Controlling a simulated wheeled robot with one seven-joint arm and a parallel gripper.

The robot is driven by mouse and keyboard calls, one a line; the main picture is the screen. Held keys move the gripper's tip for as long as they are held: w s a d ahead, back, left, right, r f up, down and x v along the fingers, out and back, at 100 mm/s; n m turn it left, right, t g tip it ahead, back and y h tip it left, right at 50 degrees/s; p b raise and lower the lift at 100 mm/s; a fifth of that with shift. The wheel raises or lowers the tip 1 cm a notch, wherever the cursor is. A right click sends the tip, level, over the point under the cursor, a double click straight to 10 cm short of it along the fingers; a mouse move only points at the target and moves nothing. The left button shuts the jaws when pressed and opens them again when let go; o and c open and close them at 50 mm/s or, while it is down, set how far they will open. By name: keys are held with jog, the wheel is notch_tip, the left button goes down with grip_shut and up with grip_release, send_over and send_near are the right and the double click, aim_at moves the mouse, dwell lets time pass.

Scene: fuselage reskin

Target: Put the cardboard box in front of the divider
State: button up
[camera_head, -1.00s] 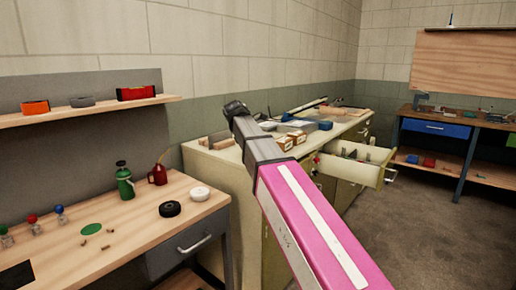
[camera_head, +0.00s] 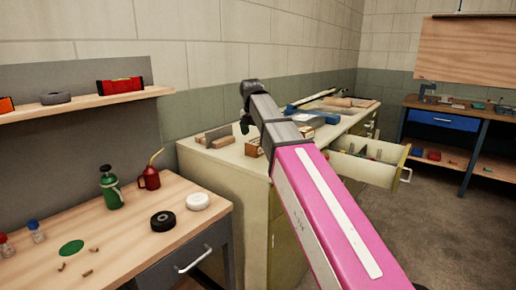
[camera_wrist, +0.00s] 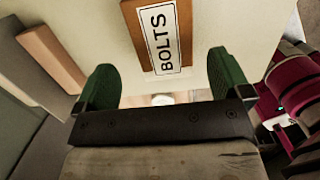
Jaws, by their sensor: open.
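The cardboard box (camera_wrist: 160,35) carries a white BOLTS label in the wrist view. It lies just beyond the fingertips, roughly between them in the picture, and is cut off by the top edge. In the head view a small brown box (camera_head: 253,148) stands on the cabinet top, partly behind my arm. My gripper (camera_wrist: 161,68) is open, with green fingers and nothing between them; in the head view it hangs above the cabinet (camera_head: 243,127), mostly hidden. An upright board (camera_head: 213,134), which may be the divider, stands left of the box with a wooden block (camera_head: 222,142) by it.
The cream cabinet (camera_head: 225,185) has an open drawer (camera_head: 372,168) on its right side. Blue and grey items (camera_head: 325,118) lie farther back on its top. A wooden bench (camera_head: 130,230) with a green bottle (camera_head: 111,190) and red oil can (camera_head: 150,178) stands at the left.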

aim_at(257, 141)
jog(key=shift+w+d+f, duration=0.1)
jog(key=shift+d+f, duration=0.1)
jog(key=shift+f, duration=0.9)
jog(key=shift+w+d+f, duration=0.15)
jog(key=shift+d+f, duration=0.05)
jog(key=shift+f, duration=0.85)
jog(key=shift+w+d+f, duration=0.1)
jog(key=shift+d+f, duration=0.1)
jog(key=shift+f, duration=0.9)
jog(key=c, duration=1.4)
jog(key=shift+r, duration=0.15)
